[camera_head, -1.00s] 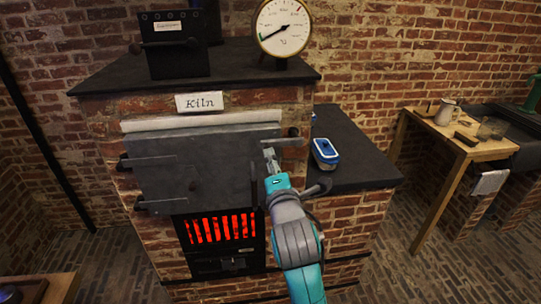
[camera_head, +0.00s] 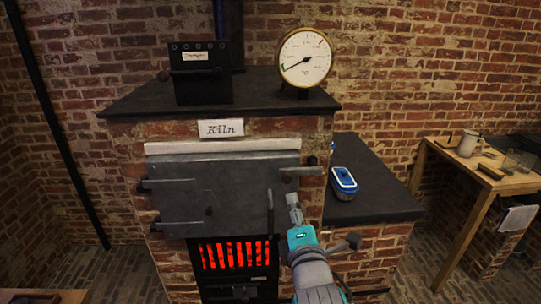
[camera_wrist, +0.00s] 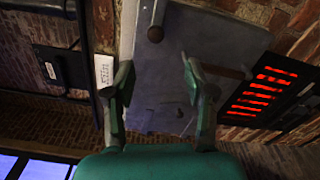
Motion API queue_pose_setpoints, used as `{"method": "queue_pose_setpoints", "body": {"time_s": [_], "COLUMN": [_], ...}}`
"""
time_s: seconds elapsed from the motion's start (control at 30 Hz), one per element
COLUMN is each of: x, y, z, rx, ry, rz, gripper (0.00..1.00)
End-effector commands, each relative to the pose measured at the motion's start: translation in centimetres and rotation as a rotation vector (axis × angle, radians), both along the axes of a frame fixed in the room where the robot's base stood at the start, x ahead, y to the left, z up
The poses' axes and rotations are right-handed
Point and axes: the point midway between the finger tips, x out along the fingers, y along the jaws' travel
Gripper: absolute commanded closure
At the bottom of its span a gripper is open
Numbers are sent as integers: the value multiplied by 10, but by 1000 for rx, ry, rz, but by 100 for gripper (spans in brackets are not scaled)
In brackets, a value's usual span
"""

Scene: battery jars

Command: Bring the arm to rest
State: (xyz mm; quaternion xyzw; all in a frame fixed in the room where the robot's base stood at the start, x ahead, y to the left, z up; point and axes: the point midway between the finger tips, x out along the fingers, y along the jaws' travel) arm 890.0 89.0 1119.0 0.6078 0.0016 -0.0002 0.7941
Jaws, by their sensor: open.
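My gripper (camera_head: 294,200) is in front of the brick kiln, near the lower right of its grey metal door (camera_head: 225,195). The door looks shut, with hinges at left, a latch (camera_head: 302,171) at upper right and an upright handle (camera_head: 270,212) at lower right. In the wrist view my gripper (camera_wrist: 155,65) has its two fingers spread with nothing between them, and the door (camera_wrist: 170,95) lies beyond. My gripper looks apart from the latch and handle.
Glowing red bars (camera_head: 234,254) show below the door. A blue-and-white container (camera_head: 344,181) sits on the dark side ledge (camera_head: 375,205). A dial gauge (camera_head: 304,56) and black box (camera_head: 202,75) stand on top. A wooden table (camera_head: 470,165) is at right.

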Motion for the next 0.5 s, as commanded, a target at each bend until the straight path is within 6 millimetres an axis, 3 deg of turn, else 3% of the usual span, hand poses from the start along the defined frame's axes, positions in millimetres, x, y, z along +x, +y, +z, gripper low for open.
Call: {"method": "queue_pose_setpoints", "body": {"time_s": [0.17, 0.5], "x": [-19, -91], "y": [-9, -31], "z": [-43, -139], "rx": [94, 413], "ry": [28, 89], "rz": [9, 19], "gripper": [45, 45]}}
